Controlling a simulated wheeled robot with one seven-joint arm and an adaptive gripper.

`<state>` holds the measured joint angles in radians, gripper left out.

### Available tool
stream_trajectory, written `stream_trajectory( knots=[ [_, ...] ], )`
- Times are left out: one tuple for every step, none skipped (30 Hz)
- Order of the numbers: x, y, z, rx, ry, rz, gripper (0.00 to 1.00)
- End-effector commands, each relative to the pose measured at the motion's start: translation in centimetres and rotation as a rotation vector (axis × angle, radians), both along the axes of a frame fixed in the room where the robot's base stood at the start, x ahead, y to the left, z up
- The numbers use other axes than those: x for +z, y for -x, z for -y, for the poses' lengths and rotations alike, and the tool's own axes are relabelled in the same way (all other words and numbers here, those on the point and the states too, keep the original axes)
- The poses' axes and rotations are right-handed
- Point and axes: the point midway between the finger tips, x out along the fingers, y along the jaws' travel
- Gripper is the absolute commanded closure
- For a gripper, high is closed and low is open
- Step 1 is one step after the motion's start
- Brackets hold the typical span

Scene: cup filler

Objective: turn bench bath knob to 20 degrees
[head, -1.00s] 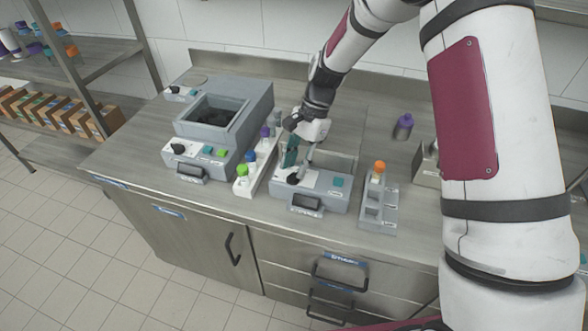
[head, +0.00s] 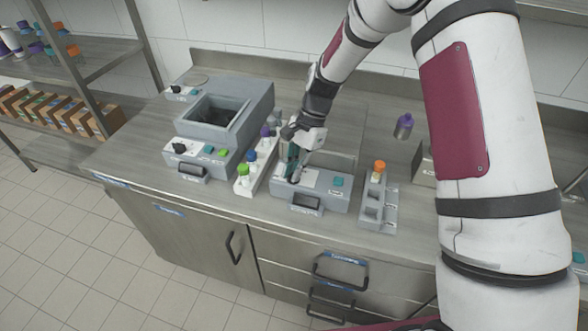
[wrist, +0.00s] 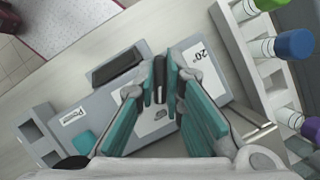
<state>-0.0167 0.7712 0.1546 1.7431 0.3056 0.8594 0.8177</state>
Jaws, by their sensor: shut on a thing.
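The bench bath (head: 330,200) is a grey box with a white panel, a teal button (head: 338,182) and a dark front handle (head: 306,202). Its small dark knob (wrist: 160,82) shows in the wrist view between the teal fingers of my gripper (wrist: 161,75). The fingers are shut on the knob from both sides. A "20°" label (wrist: 199,56) is on the panel beside the right finger. In the head view my gripper (head: 294,176) is down at the panel's left end, and its fingers mostly hide the knob. I cannot tell the knob's exact angle.
A larger grey bath (head: 222,118) with its own dark knob (head: 180,148) stands to the left. A white rack (head: 255,170) with colored-capped vials stands close on the left. A grey rack (head: 378,205) with an orange-capped vial is on the right. A purple-capped bottle (head: 404,125) stands behind.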

Motion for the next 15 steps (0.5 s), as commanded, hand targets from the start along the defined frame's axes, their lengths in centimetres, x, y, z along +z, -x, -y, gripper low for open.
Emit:
stream_trajectory(
  knots=[
    [-0.02, -0.07, -0.01, 0.009, 0.0, 0.0, 1.0],
    [-0.02, -0.08, -0.01, 0.015, 0.0, 0.001, 1.0],
    [-0.04, -0.12, -0.01, 0.026, 0.0, 0.001, 1.0],
    [-0.05, -0.14, -0.01, 0.035, 0.0, 0.002, 1.0],
    [-0.06, -0.17, -0.01, 0.047, 0.0, 0.002, 1.0],
    [-0.09, -0.18, 0.0, 0.067, 0.0, 0.001, 1.0],
    [-0.1, -0.19, 0.0, 0.083, 0.0, 0.001, 1.0],
    [-0.13, -0.21, -0.01, 0.1, 0.0, 0.001, 1.0],
    [-0.15, -0.25, -0.03, 0.126, 0.0, 0.002, 1.0],
    [-0.16, -0.25, -0.04, 0.148, 0.0, 0.001, 1.0],
    [-0.17, -0.26, -0.04, 0.171, 0.001, 0.001, 1.0],
    [-0.17, -0.29, -0.06, 0.204, 0.001, 0.002, 1.0],
    [-0.17, -0.3, -0.08, 0.229, 0.001, 0.003, 1.0],
    [-0.17, -0.3, -0.06, 0.257, 0.001, 0.002, 1.0],
    [-0.19, -0.33, -0.05, 0.293, 0.002, 0.003, 1.0]
  ],
)
